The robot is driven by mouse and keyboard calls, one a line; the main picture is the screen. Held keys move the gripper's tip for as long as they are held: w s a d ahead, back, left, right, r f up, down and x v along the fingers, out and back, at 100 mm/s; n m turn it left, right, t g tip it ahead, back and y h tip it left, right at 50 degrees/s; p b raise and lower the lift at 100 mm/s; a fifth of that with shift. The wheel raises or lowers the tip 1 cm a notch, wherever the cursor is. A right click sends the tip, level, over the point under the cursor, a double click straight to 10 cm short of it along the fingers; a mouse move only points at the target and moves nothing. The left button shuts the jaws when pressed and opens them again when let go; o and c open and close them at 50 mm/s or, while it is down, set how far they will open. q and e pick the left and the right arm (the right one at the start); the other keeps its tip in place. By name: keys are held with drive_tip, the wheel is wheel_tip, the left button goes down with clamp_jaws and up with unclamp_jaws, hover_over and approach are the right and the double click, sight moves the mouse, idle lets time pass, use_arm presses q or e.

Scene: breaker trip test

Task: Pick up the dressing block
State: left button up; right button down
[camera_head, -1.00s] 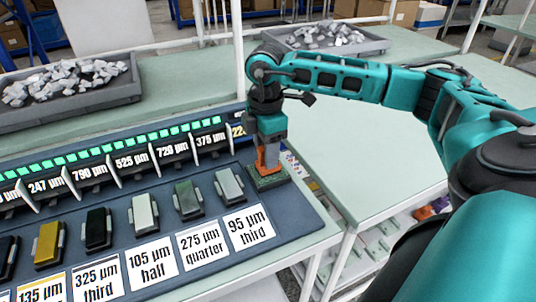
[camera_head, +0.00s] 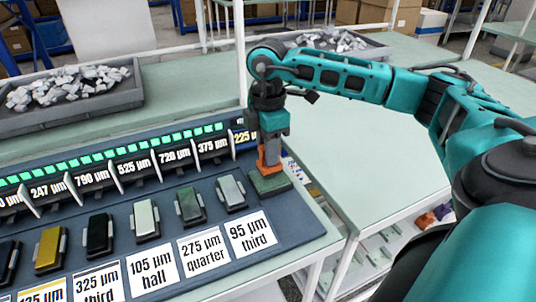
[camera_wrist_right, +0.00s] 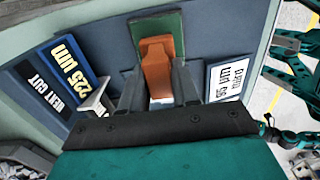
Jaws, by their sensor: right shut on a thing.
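The dressing block (camera_head: 270,183) is a flat dark green block with an orange grip on top. It is at the right end of the blue bench board, beyond the row of stones. My right gripper (camera_head: 269,158) comes down over it and is shut on its orange grip. In the right wrist view the orange grip (camera_wrist_right: 158,68) is between the fingers (camera_wrist_right: 160,95), with the green block (camera_wrist_right: 158,26) beyond. Whether its underside touches the board cannot be told. My left gripper is not in view.
Several sharpening stones, such as the pale one (camera_head: 231,190), stand in a row left of the block. Labels (camera_head: 250,232) lie in front and numbered slots (camera_head: 212,147) behind. Grey trays of rubble (camera_head: 70,98) are at the back. The pale green table (camera_head: 350,160) to the right is clear.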

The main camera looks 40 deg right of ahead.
wheel_tip(320, 180, up, 18)
drive_tip(key=p, duration=0.3)
idle(1.0)
drive_tip(key=shift+f, duration=0.1)
